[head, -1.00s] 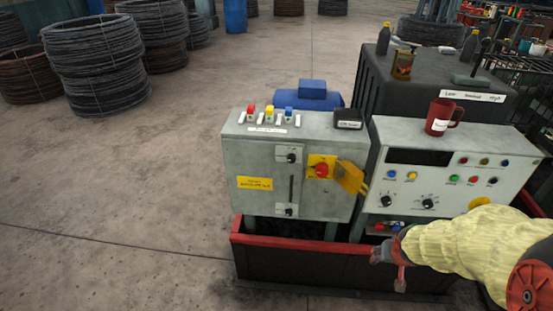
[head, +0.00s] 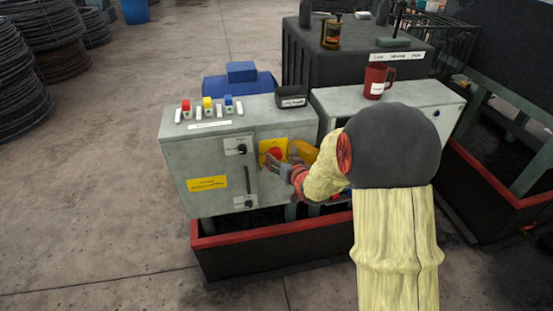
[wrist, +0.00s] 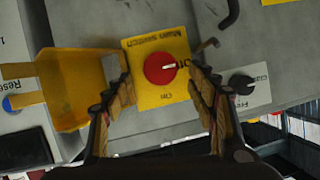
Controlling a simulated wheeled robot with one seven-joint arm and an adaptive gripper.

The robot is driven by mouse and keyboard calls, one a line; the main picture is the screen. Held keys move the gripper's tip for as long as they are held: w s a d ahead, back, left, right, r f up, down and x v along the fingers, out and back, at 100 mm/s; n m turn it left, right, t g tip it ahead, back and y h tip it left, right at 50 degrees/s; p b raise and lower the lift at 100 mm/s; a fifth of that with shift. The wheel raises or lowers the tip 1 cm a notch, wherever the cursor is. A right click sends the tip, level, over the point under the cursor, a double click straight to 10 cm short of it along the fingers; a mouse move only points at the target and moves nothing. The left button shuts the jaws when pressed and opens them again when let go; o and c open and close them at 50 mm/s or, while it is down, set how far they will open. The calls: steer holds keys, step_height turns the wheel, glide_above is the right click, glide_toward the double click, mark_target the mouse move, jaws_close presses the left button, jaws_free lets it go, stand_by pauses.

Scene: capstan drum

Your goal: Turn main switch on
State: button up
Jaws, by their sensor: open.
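The main switch is a round red knob (wrist: 160,69) on a yellow plate (wrist: 149,98) with black lettering. In the wrist view its white mark points toward the "Off" side; "On" is at the plate's other edge. The knob also shows in the head view (head: 272,154), partly behind my gripper. It sits on the front of a grey cabinet (head: 207,168). My gripper (wrist: 161,88) is open, its two fingers on either side of the knob and apart from it. I cannot tell how deep the fingertips are relative to the knob.
A yellow hinged cover (wrist: 65,88) stands open beside the switch. A black selector knob (wrist: 241,84) and a dark handle (wrist: 229,14) are on the other side. A second grey panel with a red mug (head: 377,80) on top stands to the right. Open floor lies left.

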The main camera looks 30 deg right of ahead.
mark_target(277, 156)
steer(key=shift+b+x, duration=0.35)
steer(key=shift+x, duration=1.45)
steer(key=shift+c, duration=0.4)
steer(key=c, duration=1.1)
